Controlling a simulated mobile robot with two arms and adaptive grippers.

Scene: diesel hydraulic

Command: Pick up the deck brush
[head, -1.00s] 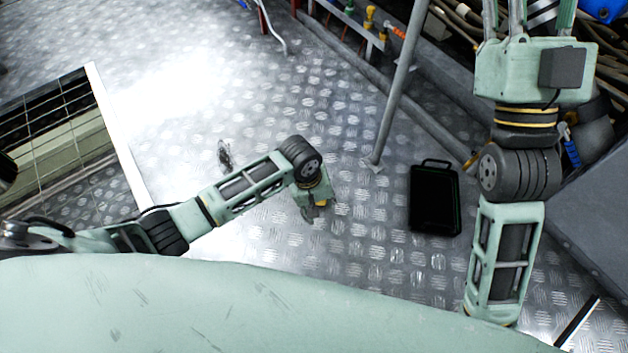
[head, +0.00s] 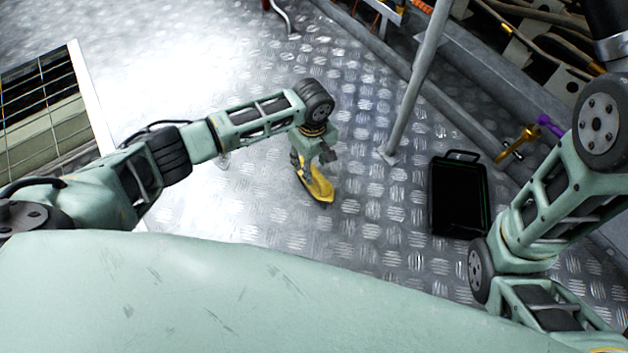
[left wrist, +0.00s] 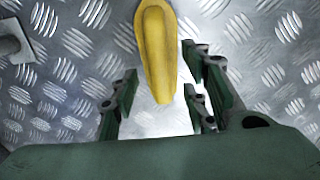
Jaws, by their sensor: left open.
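The deck brush (head: 319,184) is yellow and lies on the metal floor below my left gripper in the head view. Its far part is hidden under the gripper. In the left wrist view a rounded yellow end of the brush (left wrist: 158,55) reaches down from the top edge, between the fingers. My left gripper (head: 313,158) is open, with one finger on each side of the yellow end; it also shows in the left wrist view (left wrist: 160,92). Gaps show between the fingers and the brush. My right arm bends out at the right edge; its gripper is out of view.
A black open case (head: 458,196) with a handle lies right of the brush. A grey post (head: 412,95) stands on the floor between them, farther back. Pipes and hoses (head: 540,45) line the back right. The tread-plate floor around the brush is clear.

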